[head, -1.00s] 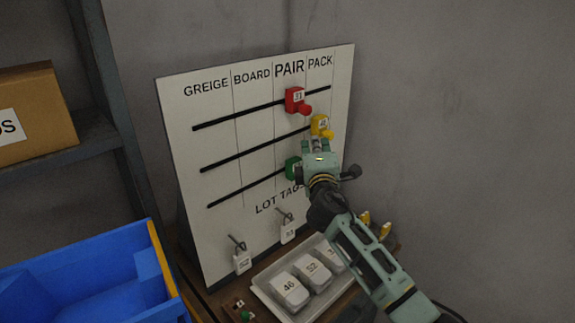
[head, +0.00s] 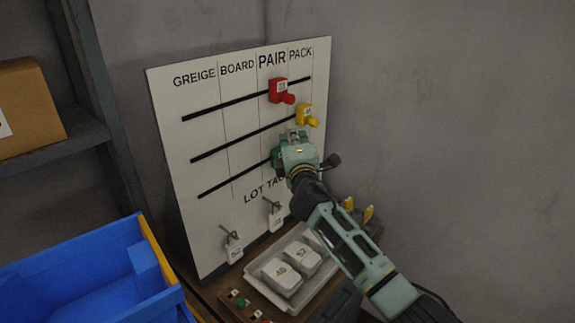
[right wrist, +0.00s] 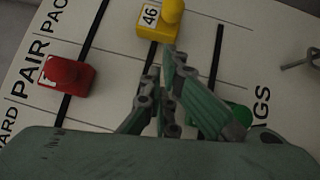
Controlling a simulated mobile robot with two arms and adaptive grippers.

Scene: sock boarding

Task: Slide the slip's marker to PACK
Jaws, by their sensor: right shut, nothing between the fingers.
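The white board (head: 210,95) carries three black slots under GREIGE, BOARD, PAIR and PACK. The yellow marker (head: 305,114) is on the middle slot in the PACK column; its label reads 46 in the right wrist view (right wrist: 158,22). The red marker (head: 279,91) is on the top slot in the PAIR column, also in the right wrist view (right wrist: 66,76). The green marker (head: 276,156) on the bottom slot is partly hidden by my right gripper (head: 296,135). That gripper is shut and empty, its fingertips (right wrist: 166,68) just below the yellow marker.
Two tags (head: 232,246) hang low on the board. A tray (head: 262,287) with pale blocks numbered 46 and 52 stands below. A blue bin (head: 75,275) is at lower left, and a cardboard box (head: 40,100) sits on a shelf.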

